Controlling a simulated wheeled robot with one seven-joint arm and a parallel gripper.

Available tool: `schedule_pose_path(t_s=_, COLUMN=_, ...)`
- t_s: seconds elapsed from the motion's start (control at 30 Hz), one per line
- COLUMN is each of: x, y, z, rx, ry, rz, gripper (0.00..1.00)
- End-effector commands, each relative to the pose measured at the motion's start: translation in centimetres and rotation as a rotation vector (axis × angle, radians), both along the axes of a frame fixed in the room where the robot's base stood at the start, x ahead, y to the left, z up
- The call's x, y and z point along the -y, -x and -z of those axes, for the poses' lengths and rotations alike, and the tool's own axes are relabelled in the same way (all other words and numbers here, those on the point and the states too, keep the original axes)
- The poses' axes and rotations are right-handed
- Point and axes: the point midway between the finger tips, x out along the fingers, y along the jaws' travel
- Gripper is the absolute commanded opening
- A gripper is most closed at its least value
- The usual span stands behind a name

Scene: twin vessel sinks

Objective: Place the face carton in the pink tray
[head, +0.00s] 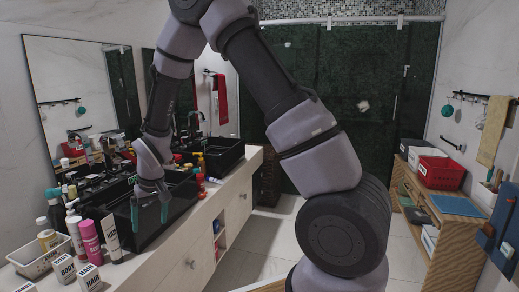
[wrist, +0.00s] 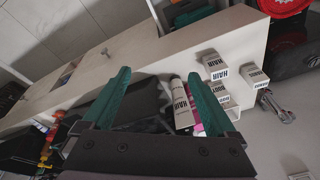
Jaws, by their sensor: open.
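My gripper (head: 150,213) hangs open and empty, with two teal fingers above the near black sink (head: 125,232). Its fingers also show in the wrist view (wrist: 158,77). I see small white cartons by the front left of the counter: one reads BODY (head: 63,269) and one reads HAIR (head: 89,279). In the wrist view, a HAIR carton (wrist: 213,64) stands beyond the right finger. I cannot make out a carton reading FACE; some carton labels are hidden or too small. I cannot identify a pink tray in either view.
A white basket (head: 22,261), a pink bottle (head: 90,242) and a grey HAIR tube (head: 111,238) crowd the counter's left end. A red basket (head: 441,173) sits on the right-hand shelf. Taps and bottles stand behind the sinks. The floor between counter and shelf is clear.

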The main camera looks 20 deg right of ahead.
Motion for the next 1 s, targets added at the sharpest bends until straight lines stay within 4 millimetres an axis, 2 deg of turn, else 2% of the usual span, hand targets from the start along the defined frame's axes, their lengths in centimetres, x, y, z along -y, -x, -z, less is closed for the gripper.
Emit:
schedule_pose_path(t_s=0.03, x=1.8, y=-0.7, z=-3.5, rx=0.021, ry=-0.023, rz=0.046, gripper=0.92)
schedule_pose_path(t_s=0.2, x=8.1, y=-0.5, z=-12.9, rx=0.068, ry=-0.079, rz=0.184, gripper=0.92)
schedule_pose_path(t_s=0.37, x=14.0, y=1.8, z=-20.3, rx=0.114, ry=-0.132, rz=0.31, gripper=0.92)
schedule_pose_path(t_s=0.5, x=18.8, y=5.3, z=-25.4, rx=0.159, ry=-0.178, rz=0.416, gripper=0.92)
schedule_pose_path(t_s=0.6, x=21.7, y=8.4, z=-28.3, rx=0.195, ry=-0.21, rz=0.486, gripper=0.92)
schedule_pose_path(t_s=0.7, x=24.0, y=11.7, z=-30.4, rx=0.229, ry=-0.239, rz=0.552, gripper=0.92)
schedule_pose_path(t_s=0.9, x=26.6, y=16.9, z=-32.3, rx=0.281, ry=-0.28, rz=0.645, gripper=0.92)
schedule_pose_path(t_s=1.0, x=27.0, y=18.1, z=-32.6, rx=0.293, ry=-0.291, rz=0.666, gripper=0.92)
